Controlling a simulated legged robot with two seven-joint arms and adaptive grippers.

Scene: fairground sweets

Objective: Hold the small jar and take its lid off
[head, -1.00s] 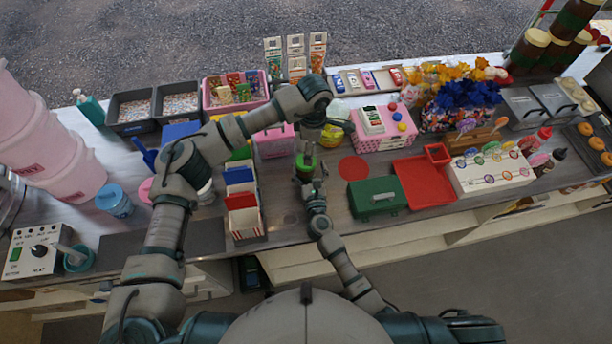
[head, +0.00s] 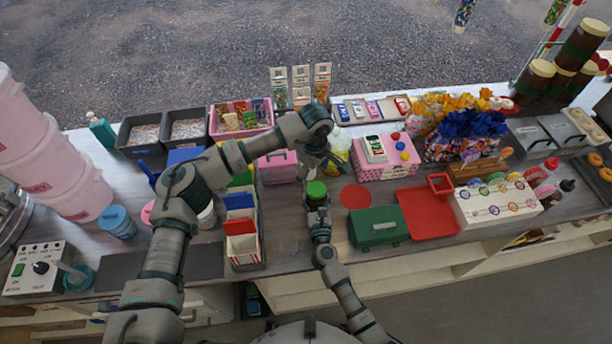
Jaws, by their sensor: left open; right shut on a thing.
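The small jar shows as a round green lid (head: 316,188) in the middle of the head view. The lid sits on top of the jar; the jar's body is mostly hidden by my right gripper (head: 317,205). My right gripper is shut on the jar from the near side and holds it upright. My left gripper (head: 325,160) is open and empty. It hangs from above, just beyond the lid and apart from it in the picture.
A red disc (head: 356,196), a green box (head: 377,227) and a red tray (head: 428,212) lie to the right. A pink box (head: 277,167) stands behind left, striped paper holders (head: 243,243) to the left. Bare counter shows around the jar.

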